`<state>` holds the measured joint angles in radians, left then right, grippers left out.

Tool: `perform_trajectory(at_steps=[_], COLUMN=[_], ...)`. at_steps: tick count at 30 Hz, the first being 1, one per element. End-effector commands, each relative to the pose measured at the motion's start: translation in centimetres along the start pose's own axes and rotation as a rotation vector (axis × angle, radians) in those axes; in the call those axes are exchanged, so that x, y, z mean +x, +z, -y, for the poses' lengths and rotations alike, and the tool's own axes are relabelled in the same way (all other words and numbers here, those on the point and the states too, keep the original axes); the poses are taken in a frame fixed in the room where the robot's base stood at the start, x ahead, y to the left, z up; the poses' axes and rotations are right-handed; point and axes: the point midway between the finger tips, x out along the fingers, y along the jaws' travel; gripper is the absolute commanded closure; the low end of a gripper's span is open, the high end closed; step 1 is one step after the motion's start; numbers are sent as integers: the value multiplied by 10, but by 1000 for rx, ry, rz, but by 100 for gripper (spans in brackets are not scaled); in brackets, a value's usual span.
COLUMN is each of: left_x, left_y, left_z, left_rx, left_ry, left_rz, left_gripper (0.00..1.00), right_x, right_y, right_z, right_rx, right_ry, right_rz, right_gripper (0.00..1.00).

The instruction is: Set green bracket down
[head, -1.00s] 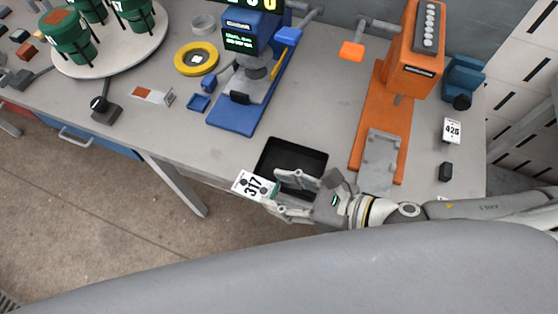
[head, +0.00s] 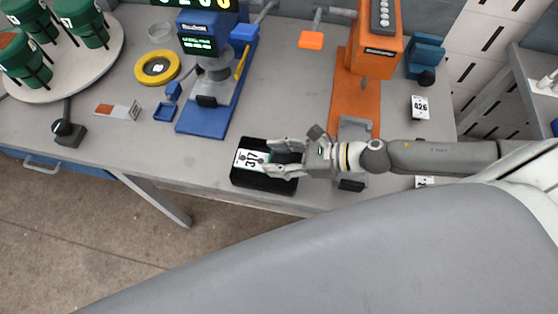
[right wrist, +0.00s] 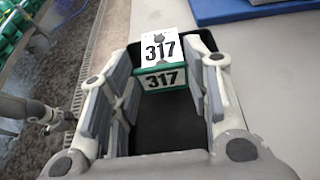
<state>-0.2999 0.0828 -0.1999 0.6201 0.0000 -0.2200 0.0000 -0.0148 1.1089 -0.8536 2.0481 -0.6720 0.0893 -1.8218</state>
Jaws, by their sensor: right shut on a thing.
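The green bracket (head: 250,160) carries white plates marked 317. My right gripper (head: 271,158) is shut on it and holds it over the black tray (head: 262,186) near the table's front edge. In the right wrist view the bracket (right wrist: 162,79) lies between the fingertips, with its green edge and two 317 plates showing. The tray's dark floor (right wrist: 170,122) shows below it. I cannot tell whether the bracket touches the tray floor. My left gripper is not in view.
A blue machine (head: 203,116) stands behind the tray to the left, and an orange machine (head: 355,90) behind it to the right. A yellow ring (head: 157,68) and a round white platform with green containers (head: 85,75) are farther left. Grey tabletop left of the tray is clear.

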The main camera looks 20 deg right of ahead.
Motion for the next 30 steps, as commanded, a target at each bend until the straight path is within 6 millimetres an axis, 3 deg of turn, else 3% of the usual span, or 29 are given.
perform_trajectory(at_steps=[14, 30], left_x=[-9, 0], left_y=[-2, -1], left_z=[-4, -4], left_rx=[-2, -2], left_ry=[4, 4], left_rz=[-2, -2], left_gripper=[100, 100], right_x=[14, 18], right_y=[-34, -45], right_z=[9, 9], right_rx=[1, -2], right_ry=[-1, 0], right_rz=[2, 1], right_gripper=[83, 83])
